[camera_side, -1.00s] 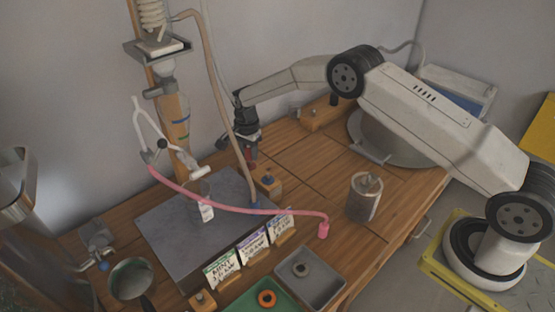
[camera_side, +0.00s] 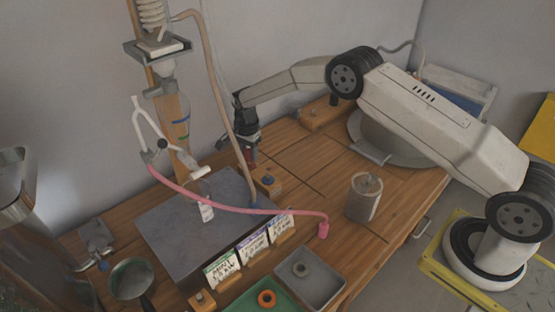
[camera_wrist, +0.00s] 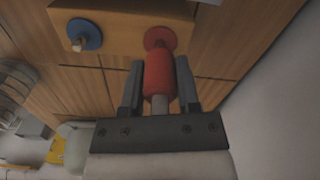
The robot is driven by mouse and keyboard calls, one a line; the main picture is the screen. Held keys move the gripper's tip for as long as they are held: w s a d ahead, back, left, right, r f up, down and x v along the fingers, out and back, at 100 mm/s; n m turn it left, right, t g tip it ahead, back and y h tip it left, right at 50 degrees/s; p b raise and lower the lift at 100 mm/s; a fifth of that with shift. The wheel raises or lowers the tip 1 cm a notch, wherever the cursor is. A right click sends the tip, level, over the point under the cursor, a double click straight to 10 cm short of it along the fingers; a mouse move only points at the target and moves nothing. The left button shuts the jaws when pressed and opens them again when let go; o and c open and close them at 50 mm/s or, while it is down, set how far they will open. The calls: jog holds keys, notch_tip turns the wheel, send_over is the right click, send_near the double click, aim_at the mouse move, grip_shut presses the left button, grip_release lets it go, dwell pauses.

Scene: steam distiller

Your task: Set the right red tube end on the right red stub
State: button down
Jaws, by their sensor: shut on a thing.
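My gripper (camera_wrist: 160,90) is shut on a red tube end (camera_wrist: 158,72), with a finger on each side of it. A short grey length of tube (camera_wrist: 160,104) runs back from it toward my wrist. The red tube end points at a red round stub base (camera_wrist: 160,38) on a wooden block (camera_wrist: 120,32) and overlaps its lower edge in the wrist view. I cannot tell whether it is seated, as the stub itself is hidden.
A blue stub base (camera_wrist: 86,35) is on the same block, left of the red one. A pink tube (camera_side: 240,209) crosses the grey plate (camera_side: 165,235). A brown tube (camera_side: 222,90) hangs beside my gripper. A metal canister (camera_side: 363,198) stands to the right.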

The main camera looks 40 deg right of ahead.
jog(key=shift+f, duration=0.2)
jog(key=shift+f, duration=0.3)
jog(key=shift+f, duration=0.7)
dwell(0.4)
jog(key=shift+c, duration=1.2)
grip_release()
jog(key=shift+r, duration=0.15)
jog(key=shift+r, duration=3.4)
